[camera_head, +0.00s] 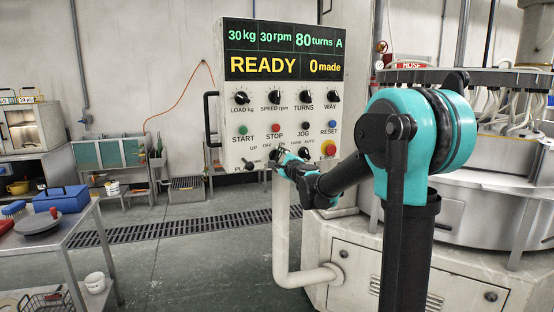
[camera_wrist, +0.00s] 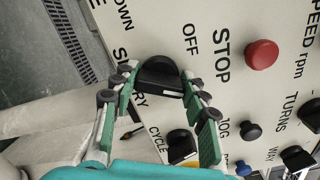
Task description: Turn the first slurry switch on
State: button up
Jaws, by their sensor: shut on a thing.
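The control panel (camera_head: 226,95) carries a black rotary switch (camera_wrist: 160,72) with OFF printed beside it. Its name label is partly covered by my gripper and seems to read SLURRY. My gripper (camera_wrist: 158,80) is shut on this switch, with one green-backed finger on each side of the knob. In the head view my gripper (camera_head: 283,157) is at the panel's lower row, below the red STOP button (camera_head: 276,128), and covers most of the switch. A pale mark shows at the knob's edge, but I cannot tell which position the switch points to.
The CYCLE switch (camera_wrist: 180,143) is close beside my gripper, and the yellow-ringed red button (camera_head: 328,148) is farther right. The display (camera_head: 284,52) reads READY and 0 made. A pale pipe (camera_head: 281,230) runs below the panel. A side table (camera_head: 58,232) stands at left.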

jog(key=shift+m, duration=0.3)
jog(key=o, duration=1.2)
jog(key=shift+s+d, duration=0.1)
jog(key=shift+s, duration=0.05)
jog(key=v, duration=1.1)
jog(key=shift+s, duration=0.35)
jog(key=shift+s+f, duration=0.1)
jog(key=shift+f, duration=0.05)
